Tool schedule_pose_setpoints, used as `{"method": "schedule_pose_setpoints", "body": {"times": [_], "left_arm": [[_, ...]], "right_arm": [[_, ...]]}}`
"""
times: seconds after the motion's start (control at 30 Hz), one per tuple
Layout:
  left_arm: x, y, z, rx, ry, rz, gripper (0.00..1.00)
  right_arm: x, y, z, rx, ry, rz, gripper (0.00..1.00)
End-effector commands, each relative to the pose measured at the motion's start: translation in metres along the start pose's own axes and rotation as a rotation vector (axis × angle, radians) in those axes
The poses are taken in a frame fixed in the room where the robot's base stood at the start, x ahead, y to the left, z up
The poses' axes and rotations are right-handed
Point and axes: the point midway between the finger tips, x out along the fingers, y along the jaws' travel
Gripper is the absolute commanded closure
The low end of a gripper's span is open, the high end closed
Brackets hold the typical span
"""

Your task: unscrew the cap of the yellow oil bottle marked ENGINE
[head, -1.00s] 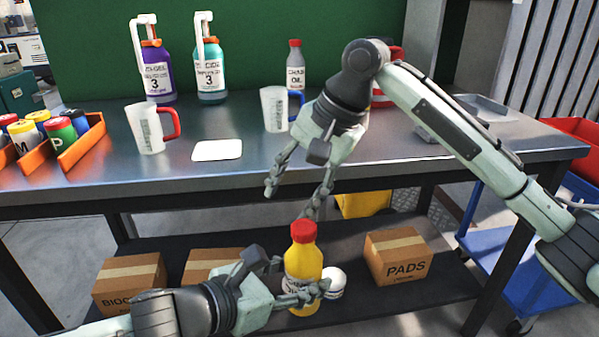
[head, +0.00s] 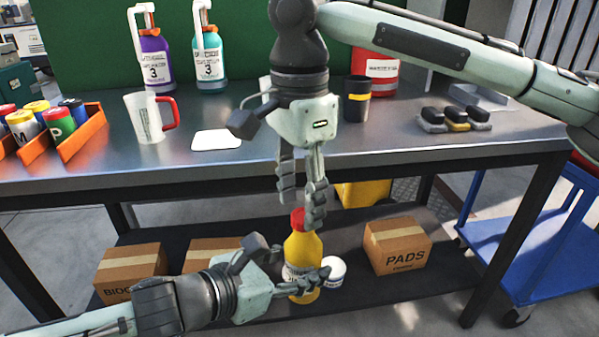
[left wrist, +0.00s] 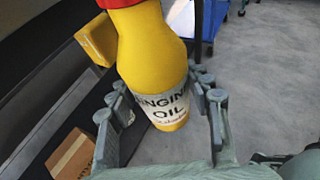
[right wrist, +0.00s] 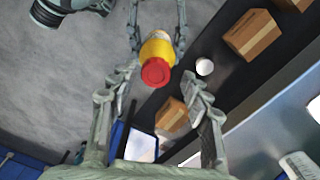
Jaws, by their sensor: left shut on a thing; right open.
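The yellow oil bottle (head: 303,255) stands upright in front of the bench, its red cap (head: 297,218) on top. Its label reads ENGINE OIL in the left wrist view (left wrist: 160,107). My left gripper (head: 305,283) is shut around the bottle's lower body at the label. My right gripper (head: 301,200) is open and points down just above the cap, its fingers at either side of it in the head view. In the right wrist view the red cap (right wrist: 156,72) lies between and beyond the open fingertips, apart from them.
The bench top (head: 240,165) behind holds a jug with a red handle (head: 147,117), a white card (head: 216,140) and pump bottles. The lower shelf (head: 345,285) carries cartons, including PADS (head: 397,246), and a white round container (head: 334,270). A blue cart (head: 530,250) stands at right.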

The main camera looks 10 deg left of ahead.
Motion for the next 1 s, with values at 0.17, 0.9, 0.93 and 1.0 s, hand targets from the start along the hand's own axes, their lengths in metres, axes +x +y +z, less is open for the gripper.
{"method": "schedule_pose_setpoints", "body": {"times": [0.17,0.9,0.93,1.0], "left_arm": [[0.0,0.0,0.001,0.0,-0.002,0.0,1.0],[0.0,-0.002,0.001,0.001,-0.003,-0.004,1.0],[0.0,-0.002,0.001,0.001,-0.003,-0.005,1.0],[-0.001,-0.003,0.001,0.001,-0.004,-0.006,1.0]], "right_arm": [[0.018,0.0,0.0,0.0,0.0,0.0,0.52],[0.023,-0.002,0.0,0.0,-0.001,-0.005,0.99],[0.023,-0.002,0.0,0.001,-0.001,-0.006,1.0],[0.023,-0.002,0.0,-0.004,-0.001,-0.007,1.0]]}}
